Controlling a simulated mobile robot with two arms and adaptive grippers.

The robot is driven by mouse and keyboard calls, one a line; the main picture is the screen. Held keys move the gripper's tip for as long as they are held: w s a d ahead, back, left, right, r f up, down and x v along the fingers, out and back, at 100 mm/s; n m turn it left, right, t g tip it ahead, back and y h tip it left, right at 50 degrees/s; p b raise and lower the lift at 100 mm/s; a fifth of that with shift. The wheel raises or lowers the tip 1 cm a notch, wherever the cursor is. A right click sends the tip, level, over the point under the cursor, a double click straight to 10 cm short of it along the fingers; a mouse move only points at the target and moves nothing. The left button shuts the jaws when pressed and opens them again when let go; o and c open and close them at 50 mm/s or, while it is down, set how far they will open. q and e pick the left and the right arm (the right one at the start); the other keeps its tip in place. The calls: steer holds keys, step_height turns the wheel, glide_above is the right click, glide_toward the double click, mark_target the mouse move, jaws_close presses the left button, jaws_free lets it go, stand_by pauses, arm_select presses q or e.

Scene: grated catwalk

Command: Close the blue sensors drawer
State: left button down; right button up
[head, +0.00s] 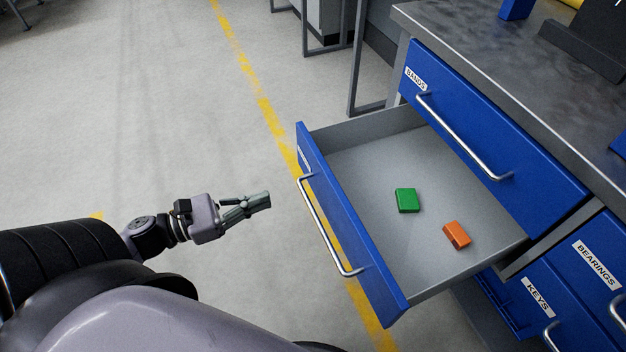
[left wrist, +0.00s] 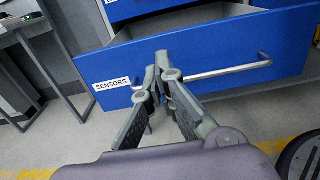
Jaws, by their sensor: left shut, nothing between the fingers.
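The blue sensors drawer (head: 352,230) stands pulled out below the drawer labelled BANDS. Its grey inside holds a green block (head: 407,200) and an orange block (head: 456,235). A silver bar handle (head: 328,224) runs along its front. The left wrist view shows the drawer front (left wrist: 285,50) with the label SENSORS (left wrist: 117,83) at its left and the handle (left wrist: 230,70). My left gripper (head: 268,200) is shut and empty, in front of the drawer and apart from the handle in the head view. Its fingertips (left wrist: 158,62) show before the drawer front in the left wrist view. My right gripper is not in view.
The BANDS drawer (head: 490,140) above is shut, under a grey metal worktop (head: 480,50). The KEYS (head: 538,298) and BEARINGS (head: 597,265) drawers are at the lower right. Open floor (head: 120,120) with a yellow line (head: 262,100) lies to the left.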

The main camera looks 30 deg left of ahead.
mark_target(326, 178)
arm_select(q)
steer(key=b+x, duration=0.1)
steer(key=x, duration=1.1)
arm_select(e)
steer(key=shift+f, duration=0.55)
arm_select(q)
steer(key=shift+d, duration=0.1)
